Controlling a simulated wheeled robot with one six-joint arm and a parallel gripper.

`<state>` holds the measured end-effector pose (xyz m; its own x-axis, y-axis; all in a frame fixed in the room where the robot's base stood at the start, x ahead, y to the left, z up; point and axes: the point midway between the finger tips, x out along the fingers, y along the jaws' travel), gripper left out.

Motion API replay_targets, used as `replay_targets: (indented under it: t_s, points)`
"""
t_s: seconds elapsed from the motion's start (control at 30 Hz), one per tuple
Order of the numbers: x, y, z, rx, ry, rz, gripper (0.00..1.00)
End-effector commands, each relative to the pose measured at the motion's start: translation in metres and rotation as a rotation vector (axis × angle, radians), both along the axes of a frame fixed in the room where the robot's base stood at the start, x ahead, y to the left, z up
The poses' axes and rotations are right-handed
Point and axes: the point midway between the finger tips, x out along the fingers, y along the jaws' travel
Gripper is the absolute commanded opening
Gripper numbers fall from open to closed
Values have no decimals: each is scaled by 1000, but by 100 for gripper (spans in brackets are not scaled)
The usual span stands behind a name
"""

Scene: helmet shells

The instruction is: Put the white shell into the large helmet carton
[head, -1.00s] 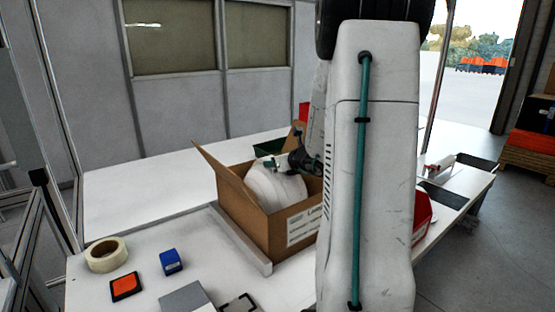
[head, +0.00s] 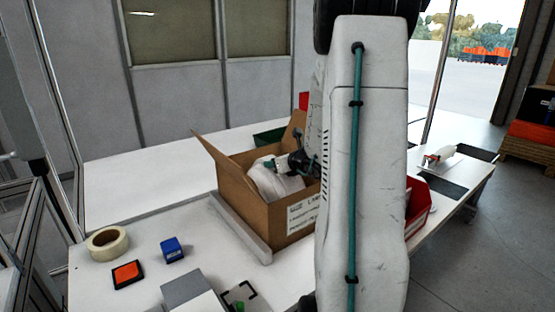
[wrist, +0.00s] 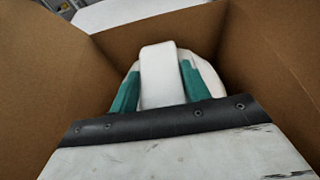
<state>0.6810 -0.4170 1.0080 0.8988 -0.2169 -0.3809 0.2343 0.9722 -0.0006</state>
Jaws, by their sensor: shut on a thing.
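The white shell (head: 272,180) is inside the open brown carton (head: 287,219), mostly below its rim in the head view. The carton has a printed white label on its front side and raised flaps. My gripper (head: 283,163) reaches into the carton from the right and is shut on the shell. In the wrist view the green-tipped fingers (wrist: 158,88) are on either side of a white upright part of the shell (wrist: 162,75), with the brown carton walls around. The shell's underside and the carton floor are hidden.
A tape roll (head: 107,242), an orange-black pad (head: 127,274) and a blue box (head: 172,249) lie on the white table at left. A grey bar (head: 240,228) runs along the carton's left side. A red bin (head: 418,205) stands at right, partly behind my arm.

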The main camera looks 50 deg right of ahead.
Motion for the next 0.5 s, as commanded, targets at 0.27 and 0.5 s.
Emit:
replay_targets:
  t_s: [0.27, 0.5]
  points:
    - [0, 0, -11, 0, -1, 0, 0]
    - [0, 0, -20, 0, -1, 1, 0]
